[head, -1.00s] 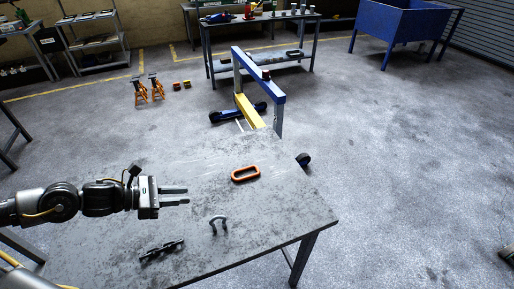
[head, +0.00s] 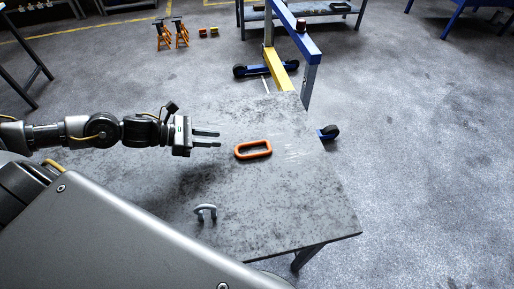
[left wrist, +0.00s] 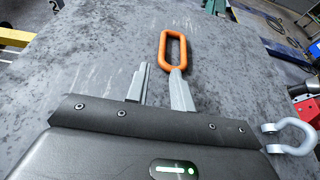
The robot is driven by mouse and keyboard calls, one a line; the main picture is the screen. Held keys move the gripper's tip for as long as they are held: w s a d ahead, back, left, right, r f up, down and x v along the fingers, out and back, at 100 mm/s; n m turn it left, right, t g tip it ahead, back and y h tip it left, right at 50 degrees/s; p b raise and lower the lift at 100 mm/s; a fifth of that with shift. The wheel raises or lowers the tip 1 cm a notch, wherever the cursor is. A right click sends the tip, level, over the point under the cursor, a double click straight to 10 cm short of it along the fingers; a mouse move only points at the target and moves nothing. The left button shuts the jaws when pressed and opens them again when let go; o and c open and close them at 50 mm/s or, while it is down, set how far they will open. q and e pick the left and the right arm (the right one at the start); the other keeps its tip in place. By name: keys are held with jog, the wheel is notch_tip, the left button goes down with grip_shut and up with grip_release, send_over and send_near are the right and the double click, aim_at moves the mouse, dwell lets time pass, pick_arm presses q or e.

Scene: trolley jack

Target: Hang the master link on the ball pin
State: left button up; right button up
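The master link, an orange oblong ring (head: 253,149), lies flat on the grey table (head: 310,205). In the left wrist view the orange link (left wrist: 173,48) lies just beyond my fingertips, its near end close to the right finger; I cannot tell if they touch. My left gripper (head: 213,139) is open and empty, to the left of the link in the head view; its two fingers also show in the left wrist view (left wrist: 160,84). My right gripper is not in view. I cannot make out a ball pin with certainty.
A grey shackle (head: 206,212) stands on the table nearer to me. A blue and yellow hoist frame (head: 296,36) with a small dark red piece (head: 301,25) stands behind the table. Orange stands (head: 172,33) are on the floor. A grey panel of my own body covers the lower left.

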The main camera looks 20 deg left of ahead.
aim_at(252, 142)
pick_arm(q)
jog(key=shift+w+d, duration=0.15)
jog(key=shift+d, duration=0.1)
jog(key=p+x, duration=0.1)
jog(key=x, duration=0.3)
jog(key=shift+w+d+f, duration=0.15)
jog(key=shift+d, duration=0.2)
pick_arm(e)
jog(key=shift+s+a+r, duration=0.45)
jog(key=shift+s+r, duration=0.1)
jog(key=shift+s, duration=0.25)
pick_arm(q)
jog(key=p+x, duration=0.1)
jog(key=x, duration=0.1)
jog(key=p+x, duration=0.1)
jog(key=x, duration=0.1)
jog(key=shift+w+d, duration=0.1)
jog(key=shift+d, duration=0.25)
jog(key=shift+w+d+f, duration=0.1)
jog(key=shift+d, duration=0.05)
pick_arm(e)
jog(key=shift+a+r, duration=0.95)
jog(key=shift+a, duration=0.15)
pick_arm(q)
jog(key=shift+c, duration=0.2)
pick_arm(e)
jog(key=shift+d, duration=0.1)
